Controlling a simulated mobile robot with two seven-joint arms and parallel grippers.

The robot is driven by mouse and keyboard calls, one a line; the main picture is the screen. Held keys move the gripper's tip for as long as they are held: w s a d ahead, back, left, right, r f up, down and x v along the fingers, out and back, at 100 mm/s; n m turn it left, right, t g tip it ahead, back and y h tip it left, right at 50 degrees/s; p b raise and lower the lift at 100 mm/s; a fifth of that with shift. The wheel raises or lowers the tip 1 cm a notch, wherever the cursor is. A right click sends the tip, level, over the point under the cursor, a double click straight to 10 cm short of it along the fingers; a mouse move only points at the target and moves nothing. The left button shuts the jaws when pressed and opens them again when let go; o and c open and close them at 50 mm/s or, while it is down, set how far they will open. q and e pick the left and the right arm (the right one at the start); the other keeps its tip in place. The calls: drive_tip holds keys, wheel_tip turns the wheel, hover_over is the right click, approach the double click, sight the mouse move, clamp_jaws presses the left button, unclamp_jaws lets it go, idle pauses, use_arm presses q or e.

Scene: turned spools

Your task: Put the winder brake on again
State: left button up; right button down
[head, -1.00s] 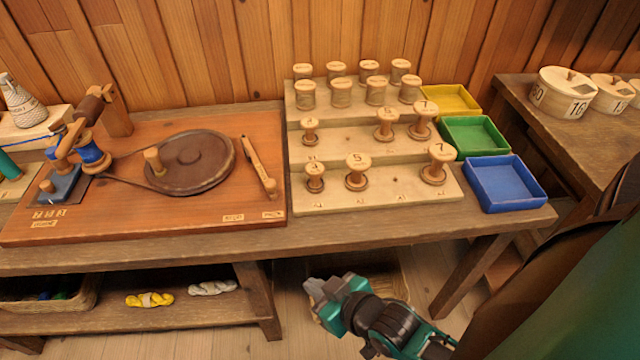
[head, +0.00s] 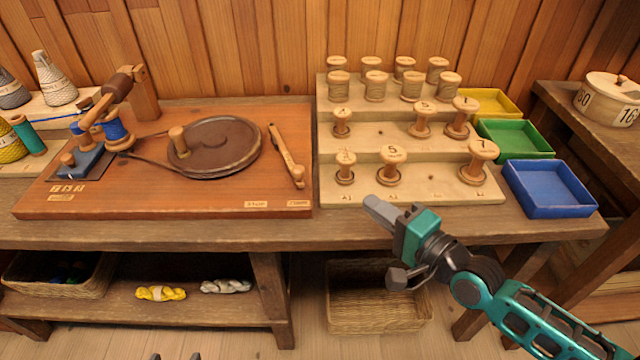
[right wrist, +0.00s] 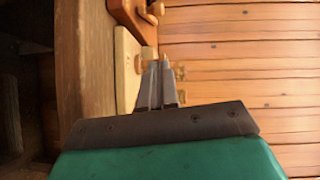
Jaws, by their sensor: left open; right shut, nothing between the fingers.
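The winder (head: 215,147) stands on a reddish wooden board (head: 200,192), with a dark disc and a cord running to a blue spool (head: 116,132). A light wooden lever (head: 286,155), apparently the brake, lies slanted right of the disc; its near end has a round knob. I cannot tell whether it touches the disc; a gap seems to show. My right gripper (head: 378,211) is shut and empty, at the front of the spool rack, right of the lever. Its shut fingers show in the right wrist view (right wrist: 160,88). My left gripper (head: 175,357) is open, only its tips showing at the bottom edge.
A stepped rack (head: 410,150) with several spools stands right of the board. Yellow (head: 485,103), green (head: 515,139) and blue (head: 550,188) trays are beyond it. A wicker basket (head: 375,308) is below the table. The board's front right part is clear.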

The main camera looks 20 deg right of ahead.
drive_tip(key=shift+w+d+r, duration=0.1)
drive_tip(key=shift+r, duration=0.1)
drive_tip(key=shift+w+a, duration=0.2)
drive_tip(key=shift+w, duration=0.2)
drive_tip(key=x, duration=0.8)
drive_tip(key=shift+w+b, duration=0.3)
drive_tip(key=shift+b, duration=0.1)
drive_tip(key=a, duration=0.1)
drive_tip(key=w+a, duration=0.1)
drive_tip(key=a, duration=0.1)
drive_tip(key=shift+w+f, duration=0.15)
drive_tip(key=shift+w, duration=0.15)
drive_tip(key=shift+w+a, duration=0.2)
drive_tip(key=shift+a, duration=0.35)
